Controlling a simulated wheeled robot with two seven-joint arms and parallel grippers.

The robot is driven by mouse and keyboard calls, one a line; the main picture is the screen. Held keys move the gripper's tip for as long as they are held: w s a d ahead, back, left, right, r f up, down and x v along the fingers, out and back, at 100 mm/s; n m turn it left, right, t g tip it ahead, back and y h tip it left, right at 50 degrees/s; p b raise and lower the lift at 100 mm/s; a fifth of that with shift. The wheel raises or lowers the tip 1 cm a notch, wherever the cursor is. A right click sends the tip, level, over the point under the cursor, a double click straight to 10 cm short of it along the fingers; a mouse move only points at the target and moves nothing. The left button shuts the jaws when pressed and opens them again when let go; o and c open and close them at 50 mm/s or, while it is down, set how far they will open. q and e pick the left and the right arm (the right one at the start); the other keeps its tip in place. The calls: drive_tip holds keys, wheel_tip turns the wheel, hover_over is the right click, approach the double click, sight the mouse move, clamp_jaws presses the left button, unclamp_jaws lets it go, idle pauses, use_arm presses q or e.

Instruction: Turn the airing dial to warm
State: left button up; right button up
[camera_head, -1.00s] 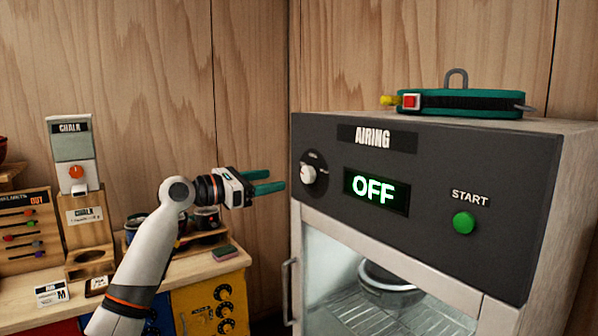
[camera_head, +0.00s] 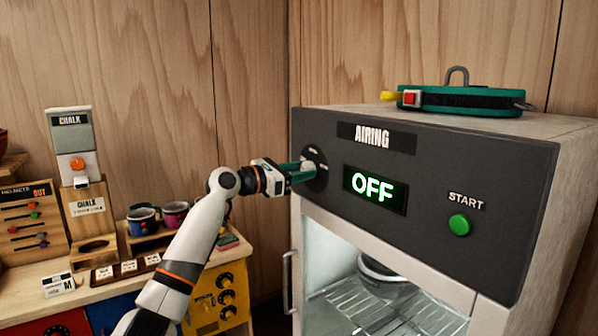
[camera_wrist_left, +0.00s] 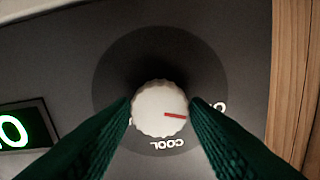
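The airing dial (camera_head: 308,168) is a white ridged knob on a dark round plate at the upper left of the dark panel. In the left wrist view the knob (camera_wrist_left: 160,108) has a red pointer aimed right, towards a label partly hidden by a finger. An upside-down "COOL" label (camera_wrist_left: 168,144) shows below it. My left gripper (camera_head: 304,172) is at the dial, its green fingers on both sides of the knob. The fingertips look flush with its sides; whether they press on it is unclear. The display (camera_head: 375,192) reads OFF. My right gripper is out of view.
A green START button (camera_head: 460,224) is at the panel's right. The glass-fronted cabinet (camera_head: 345,235) has a handle (camera_head: 289,282) at its left. A green strap (camera_head: 460,100) lies on top. A shelf with a chalk dispenser (camera_head: 74,150) and mugs (camera_head: 143,221) stands left.

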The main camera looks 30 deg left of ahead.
use_arm(q)
drive_tip(key=c, duration=0.5)
